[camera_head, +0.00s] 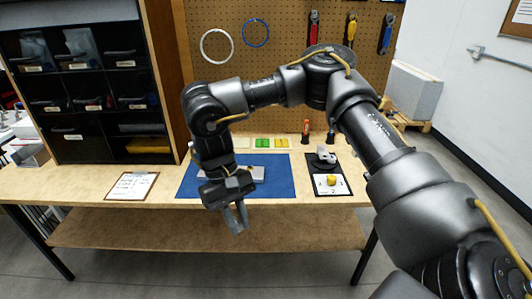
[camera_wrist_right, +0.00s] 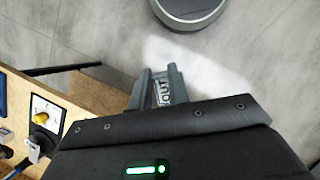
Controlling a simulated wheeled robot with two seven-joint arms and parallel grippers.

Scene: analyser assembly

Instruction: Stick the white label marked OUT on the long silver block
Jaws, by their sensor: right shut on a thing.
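My right gripper (camera_head: 239,220) hangs in front of the table's front edge, pointing down. The right wrist view shows its two fingers (camera_wrist_right: 158,90) shut on a small white label (camera_wrist_right: 164,90) with dark lettering, which looks like OUT but is partly covered. The long silver block (camera_head: 258,173) lies on the blue mat (camera_head: 280,185), behind and above the gripper in the head view. My wrist hides part of the block. The label is apart from the block. My left gripper is in neither view.
A clipboard (camera_head: 132,186) lies left of the mat. A black mat (camera_head: 341,187) with a yellow-knobbed part (camera_head: 331,180) and a grey device (camera_head: 324,160) lies right. Green and yellow pieces (camera_head: 264,143) lie behind the blue mat. A dark shelf unit (camera_head: 80,80) stands at left.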

